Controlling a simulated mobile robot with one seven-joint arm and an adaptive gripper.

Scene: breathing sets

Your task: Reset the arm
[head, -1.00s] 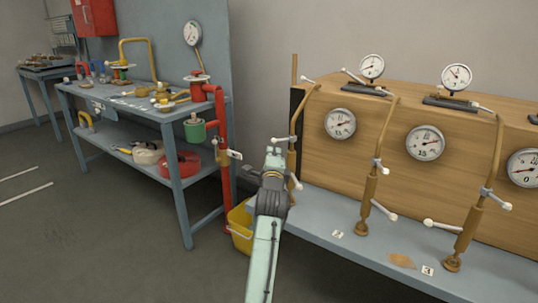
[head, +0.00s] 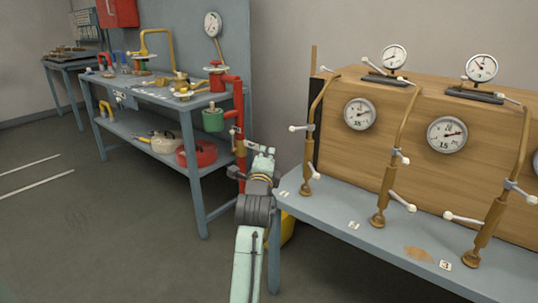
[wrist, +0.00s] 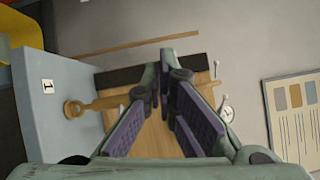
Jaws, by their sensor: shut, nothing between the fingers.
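My gripper (head: 263,153) is at the end of my pale green arm in the middle of the head view. In that view it appears beside the left end of the wooden gauge panel's bench and overlaps the red standpipe behind. In the wrist view, the purple-padded fingers (wrist: 166,62) come together at their tips with nothing between them. Behind them show the wooden panel (wrist: 150,138) and a brass pipe fitting (wrist: 82,107), apart from the fingers as far as I can tell.
The grey bench (head: 330,215) on the right carries several brass pipes and gauges. A blue-grey workbench (head: 130,103) with a red standpipe (head: 240,120) stands at the left. A yellow bucket (head: 288,228) is partly hidden behind the bench. Floor is clear at the lower left.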

